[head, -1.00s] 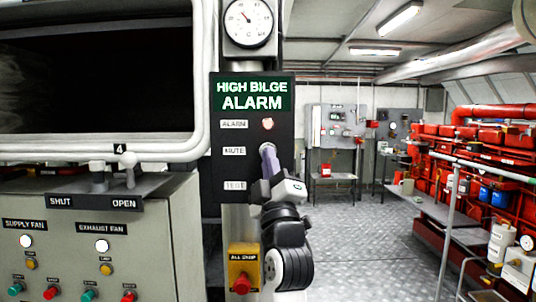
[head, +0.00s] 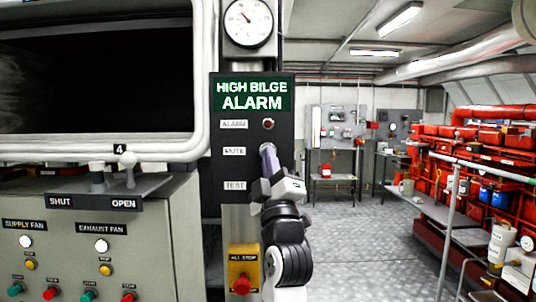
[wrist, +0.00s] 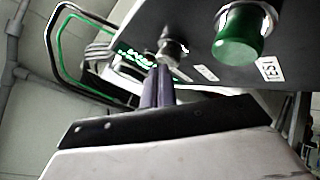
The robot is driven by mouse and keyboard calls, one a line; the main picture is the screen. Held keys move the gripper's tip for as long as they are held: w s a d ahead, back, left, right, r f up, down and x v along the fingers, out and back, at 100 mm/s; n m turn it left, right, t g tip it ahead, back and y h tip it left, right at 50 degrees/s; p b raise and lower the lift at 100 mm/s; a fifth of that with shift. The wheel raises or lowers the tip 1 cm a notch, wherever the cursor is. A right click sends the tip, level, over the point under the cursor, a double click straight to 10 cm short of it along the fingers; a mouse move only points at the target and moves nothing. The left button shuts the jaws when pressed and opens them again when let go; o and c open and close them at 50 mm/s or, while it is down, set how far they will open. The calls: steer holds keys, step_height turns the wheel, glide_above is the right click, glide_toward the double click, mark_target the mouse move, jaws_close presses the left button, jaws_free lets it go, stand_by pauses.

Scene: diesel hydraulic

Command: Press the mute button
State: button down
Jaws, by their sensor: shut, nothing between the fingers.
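The black alarm panel (head: 245,180) is headed "HIGH BILGE ALARM" and carries ALARM, MUTE and TEST labels. The alarm lamp (head: 268,124) is dark red and unlit.
A yellow ALL STOP box (head: 243,262) with a red knob is below the panel. A gauge (head: 248,22) is above it. A grey fan console (head: 160,235) stands at left. Open floor (head: 365,225) lies to the right, before the red engine (head: 500,150).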

stand_by(0.3)
steer(key=shift+s, duration=0.9)
steer(key=s, duration=0.5)
stand_by(0.5)
